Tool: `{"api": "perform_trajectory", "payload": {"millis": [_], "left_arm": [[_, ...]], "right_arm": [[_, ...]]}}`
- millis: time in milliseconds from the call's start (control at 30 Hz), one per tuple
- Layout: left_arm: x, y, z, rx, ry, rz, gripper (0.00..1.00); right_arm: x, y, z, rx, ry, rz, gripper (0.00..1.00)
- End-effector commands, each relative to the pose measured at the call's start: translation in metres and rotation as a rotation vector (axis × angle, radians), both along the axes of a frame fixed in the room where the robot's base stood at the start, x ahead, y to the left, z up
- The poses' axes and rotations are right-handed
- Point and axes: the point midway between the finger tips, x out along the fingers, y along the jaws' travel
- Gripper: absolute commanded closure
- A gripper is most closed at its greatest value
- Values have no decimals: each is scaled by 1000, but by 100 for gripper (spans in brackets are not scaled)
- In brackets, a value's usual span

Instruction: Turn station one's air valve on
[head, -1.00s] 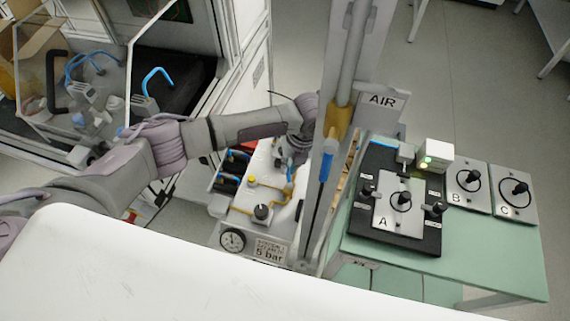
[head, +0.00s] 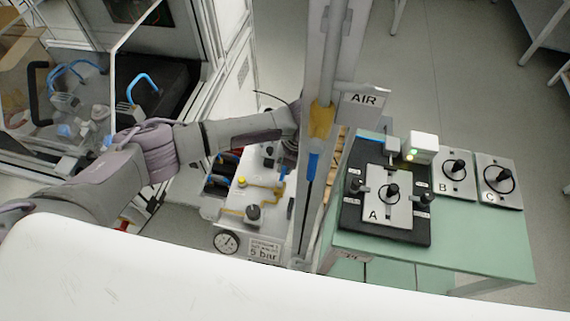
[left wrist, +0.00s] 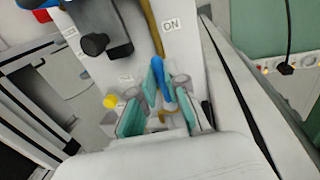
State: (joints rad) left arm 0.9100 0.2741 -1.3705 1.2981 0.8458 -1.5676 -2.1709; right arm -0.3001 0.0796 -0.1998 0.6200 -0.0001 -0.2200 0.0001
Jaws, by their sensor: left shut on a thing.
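The air valve's blue lever (left wrist: 163,80) sits on a white panel beside a yellow pipe, below an ON label (left wrist: 171,24) in the left wrist view. My left gripper (left wrist: 166,100) is shut on this lever, its green-padded fingers on either side of it. The lever's upper end points up towards the ON label's side. In the head view my left arm reaches over the white panel (head: 230,207); the post hides part of the wrist, and the fingers do not show clearly. My right gripper is not in view.
The post (head: 327,62) with the AIR sign (head: 363,100) stands close right of my left wrist. A gauge (head: 226,242), a black knob (head: 253,212) and a yellow button (head: 241,182) are on the panel. A green table (head: 470,248) with plates A, B, C stands right.

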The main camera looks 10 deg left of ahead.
Motion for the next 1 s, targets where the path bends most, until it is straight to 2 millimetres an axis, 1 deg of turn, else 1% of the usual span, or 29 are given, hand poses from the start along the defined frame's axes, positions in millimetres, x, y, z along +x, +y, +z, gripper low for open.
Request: {"api": "perform_trajectory", "payload": {"millis": [200,233,300,367,633,733,867,1000], "left_arm": [[0,-1,0,-2,-1,-4,100],[0,-1,0,-2,-1,-4,82],[0,-1,0,-2,-1,-3,70],[0,-1,0,-2,0,-2,62],[0,-1,1,-1,-1,0,62],[0,-2,5,-1,-2,0,62],[1,-5,23,-3,-4,-2,62],[1,-11,53,-3,-5,-3,62]], "right_arm": [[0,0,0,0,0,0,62],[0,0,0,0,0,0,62],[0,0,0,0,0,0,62],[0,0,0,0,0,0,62],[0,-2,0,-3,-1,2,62],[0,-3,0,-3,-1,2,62],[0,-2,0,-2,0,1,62],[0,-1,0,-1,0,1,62]]}}
